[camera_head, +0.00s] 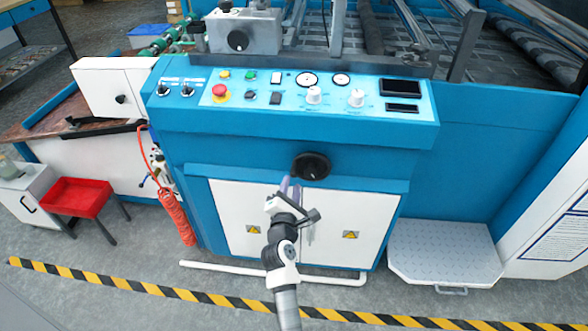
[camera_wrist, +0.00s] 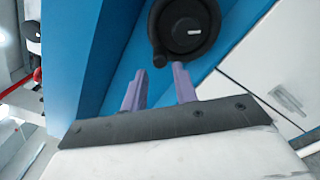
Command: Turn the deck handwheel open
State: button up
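The deck handwheel looks to be the round black wheel (camera_head: 311,167) on the blue front of the machine, below the control panel. It also shows in the wrist view (camera_wrist: 184,27) at the top, with a small black knob on its lower left rim. My gripper (camera_head: 291,184) is just below and left of the wheel in the head view. In the wrist view its two purple fingers (camera_wrist: 155,80) stand apart with nothing between them. The right fingertip is close to the wheel's lower edge; I cannot tell whether it touches.
The control panel (camera_head: 300,90) with knobs, buttons and gauges is above the wheel. White cabinet doors (camera_head: 235,200) with yellow warning labels are below. A white floor pipe (camera_head: 225,267) runs in front.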

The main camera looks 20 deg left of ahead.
aim_at(293, 176)
jog(key=x, duration=0.6)
jog(key=shift+w+p, duration=0.35)
jog(key=shift+p, duration=0.05)
grip_shut()
